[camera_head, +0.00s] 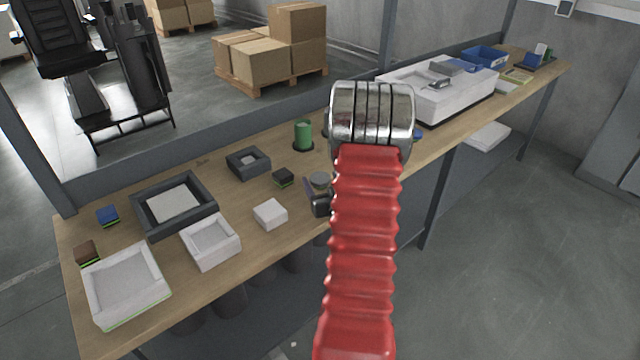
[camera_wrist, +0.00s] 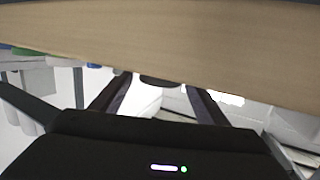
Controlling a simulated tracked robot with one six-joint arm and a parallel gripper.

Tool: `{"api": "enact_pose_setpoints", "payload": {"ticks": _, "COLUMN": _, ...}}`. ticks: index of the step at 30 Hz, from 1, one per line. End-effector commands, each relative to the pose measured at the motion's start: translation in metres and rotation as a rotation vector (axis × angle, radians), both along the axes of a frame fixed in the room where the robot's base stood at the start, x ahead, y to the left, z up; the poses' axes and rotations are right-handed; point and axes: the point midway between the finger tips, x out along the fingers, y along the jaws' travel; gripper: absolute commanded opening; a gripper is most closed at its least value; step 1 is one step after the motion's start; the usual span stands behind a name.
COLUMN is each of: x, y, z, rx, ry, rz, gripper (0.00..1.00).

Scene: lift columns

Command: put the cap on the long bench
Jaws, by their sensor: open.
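The long bench (camera_head: 235,262) has a wooden top and runs from the front left to the back right. Its wood also fills the upper part of the wrist view (camera_wrist: 190,45). My gripper (camera_wrist: 158,92) is open, its two dark fingers apart at the bench edge. A dark rounded thing (camera_wrist: 160,79) shows between the fingertips; I cannot tell whether it is the cap. In the head view my red arm hides most of the gripper. A small grey round piece (camera_head: 320,180) beside the arm could be the cap, but I cannot tell.
White trays (camera_head: 128,318) (camera_head: 212,262), a dark tray (camera_head: 140,225), a white block (camera_head: 270,214) and a green cylinder (camera_head: 303,133) stand on the bench's left half. A large white box (camera_head: 450,103) and a blue bin (camera_head: 485,56) stand farther right. Bare wood lies between the left items.

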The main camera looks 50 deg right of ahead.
Motion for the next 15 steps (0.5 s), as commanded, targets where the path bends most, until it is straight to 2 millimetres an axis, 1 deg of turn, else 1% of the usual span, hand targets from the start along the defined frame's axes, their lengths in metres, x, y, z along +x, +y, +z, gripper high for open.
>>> {"api": "enact_pose_setpoints", "payload": {"ticks": 2, "x": -0.001, "y": 0.001, "z": 0.002, "rx": 0.0, "ry": 0.0, "rz": 0.0, "gripper": 0.68}}
{"api": "enact_pose_setpoints", "payload": {"ticks": 8, "x": -0.019, "y": 0.013, "z": 0.004, "rx": 0.001, "ry": 0.0, "rz": 0.0, "gripper": 0.68}}
{"api": "enact_pose_setpoints", "payload": {"ticks": 15, "x": -0.052, "y": 0.036, "z": 0.011, "rx": 0.001, "ry": 0.0, "rz": -0.002, "gripper": 0.68}}
